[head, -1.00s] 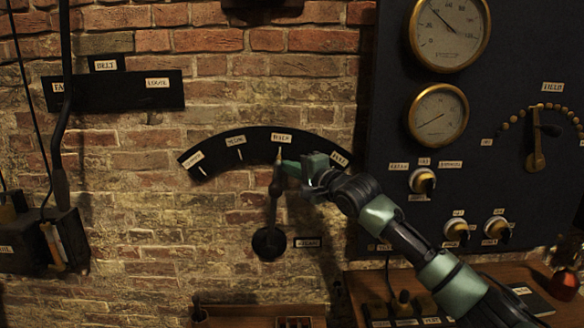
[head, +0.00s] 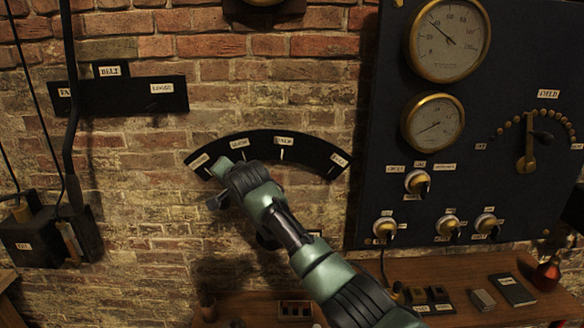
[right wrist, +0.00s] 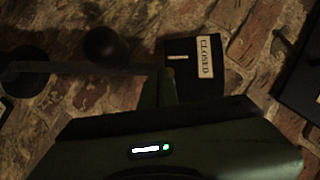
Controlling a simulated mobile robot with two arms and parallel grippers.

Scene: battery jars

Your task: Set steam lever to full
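The steam dial is a black arc plate (head: 262,146) on the brick wall with several white labels. Its left end label reads CLOSED in the right wrist view (right wrist: 206,56); the right end label (head: 338,158) seems to read FULL. The lever (right wrist: 95,70) is a thin bar in the right wrist view, running from a round dark pivot (right wrist: 25,72) to a tip close to the CLOSED mark. In the head view my right arm hides most of it. My right gripper (right wrist: 160,88) has its fingers together at the lever's tip; exact contact is unclear. My left gripper is out of view.
A dark panel with gauges (head: 448,38), knobs and a brass dial switch (head: 527,152) stands at the right. A wooden bench (head: 450,275) with small items lies below. A black box (head: 45,238) and lever rod are at the left.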

